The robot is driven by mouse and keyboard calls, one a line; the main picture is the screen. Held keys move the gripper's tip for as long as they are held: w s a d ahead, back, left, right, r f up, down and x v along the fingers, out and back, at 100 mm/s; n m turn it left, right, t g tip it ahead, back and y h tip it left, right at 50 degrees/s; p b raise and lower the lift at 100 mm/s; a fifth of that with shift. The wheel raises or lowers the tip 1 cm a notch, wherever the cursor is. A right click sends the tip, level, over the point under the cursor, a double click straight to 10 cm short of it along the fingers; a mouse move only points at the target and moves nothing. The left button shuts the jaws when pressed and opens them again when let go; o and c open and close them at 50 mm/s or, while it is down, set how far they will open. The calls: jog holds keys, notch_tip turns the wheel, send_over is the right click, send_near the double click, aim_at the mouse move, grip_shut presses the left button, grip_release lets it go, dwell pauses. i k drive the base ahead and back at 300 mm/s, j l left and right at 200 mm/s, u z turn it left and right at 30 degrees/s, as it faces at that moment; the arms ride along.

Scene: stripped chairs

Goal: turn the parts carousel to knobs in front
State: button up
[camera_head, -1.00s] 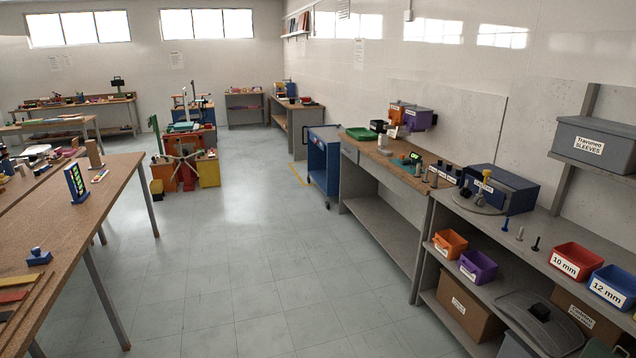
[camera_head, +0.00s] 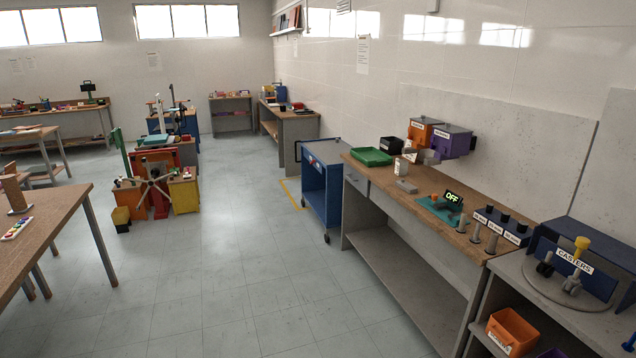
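The parts carousel (camera_head: 592,301) is a round grey turntable on the grey bench at the right edge of the head view. A sign reading CASTERS (camera_head: 574,262) faces the front. A yellow upright part (camera_head: 581,245) and dark caster-like parts (camera_head: 545,265) stand on the disc. A blue housing (camera_head: 612,238) stands behind and around its rear, hiding whatever is at the back. No knobs label shows. My gripper is not in view.
The wooden workbench (camera_head: 415,205) to the left of the carousel holds a green tray (camera_head: 372,156), a device reading OFF (camera_head: 452,197) and labelled pegs. A blue cart (camera_head: 322,185) stands beyond it. A wooden table (camera_head: 55,215) is at left. The floor (camera_head: 225,280) between is clear.

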aim_at(598, 293)
jog(key=i+z, duration=0.1)
jog(key=i, duration=0.45)
jog(key=i+j, duration=0.1)
jog(key=i, duration=0.4)
jog(key=i+j+z, duration=0.15)
jog(key=i, duration=0.4)
jog(key=i+z, duration=0.1)
jog(key=i, duration=0.4)
jog(key=i+j+z, duration=0.65)
jog(key=i, duration=0.25)
jog(key=z, duration=0.4)
jog(key=i+z, duration=0.1)
jog(key=z, duration=0.75)
jog(key=i+z, duration=0.15)
jog(key=z, duration=0.7)
jog(key=j+z, duration=0.1)
jog(key=z, duration=0.35)
jog(key=i+j, duration=0.05)
